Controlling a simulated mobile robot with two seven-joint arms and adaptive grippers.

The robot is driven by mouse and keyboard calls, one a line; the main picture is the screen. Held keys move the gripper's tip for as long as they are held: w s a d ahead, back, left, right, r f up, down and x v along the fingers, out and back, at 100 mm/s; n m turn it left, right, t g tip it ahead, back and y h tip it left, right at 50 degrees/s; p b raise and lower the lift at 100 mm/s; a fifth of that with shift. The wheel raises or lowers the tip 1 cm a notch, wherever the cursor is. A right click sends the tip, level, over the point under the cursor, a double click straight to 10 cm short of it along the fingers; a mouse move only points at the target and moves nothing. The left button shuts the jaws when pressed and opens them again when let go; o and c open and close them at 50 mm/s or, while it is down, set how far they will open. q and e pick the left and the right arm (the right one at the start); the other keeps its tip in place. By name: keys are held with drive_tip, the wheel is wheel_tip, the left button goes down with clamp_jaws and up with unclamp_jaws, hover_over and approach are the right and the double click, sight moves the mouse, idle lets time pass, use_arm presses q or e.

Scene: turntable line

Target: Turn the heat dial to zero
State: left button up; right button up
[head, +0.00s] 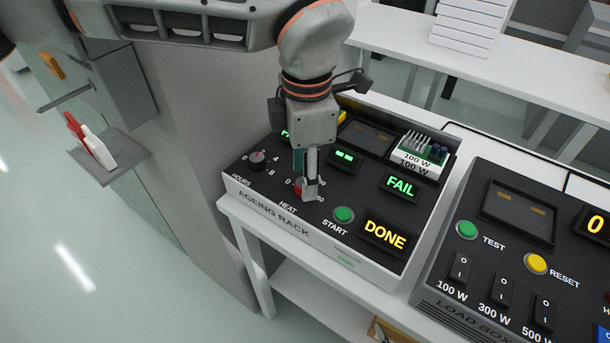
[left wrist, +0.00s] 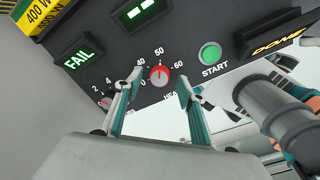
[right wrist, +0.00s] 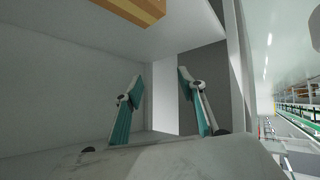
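The red heat dial (head: 298,188) is on the ageing rack's black panel, above the HEAT label and partly hidden by my left gripper (head: 308,185). In the left wrist view the dial (left wrist: 160,77) shows between the two fingers of my left gripper (left wrist: 158,90), which are apart, with gaps on both sides. Numbers 40, 50 and 60 show around it. Its light pointer mark looks directed up near 50, but it is small. My right gripper (right wrist: 160,85) is open and empty.
The ageing rack (head: 255,205) also has an hours dial (head: 257,160), a green START button (head: 344,214), and lit FAIL (head: 399,186) and DONE (head: 385,235) displays. A load box (head: 470,290) stands to the right.

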use_arm(q)
drive_tip(key=shift+f, duration=0.75)
drive_tip(key=c, duration=1.1)
use_arm(e)
drive_tip(key=shift+w+r, duration=0.25)
drive_tip(key=shift+w, duration=0.2)
use_arm(q)
drive_tip(key=shift+r, duration=0.1)
use_arm(e)
drive_tip(key=shift+s+r, duration=0.1)
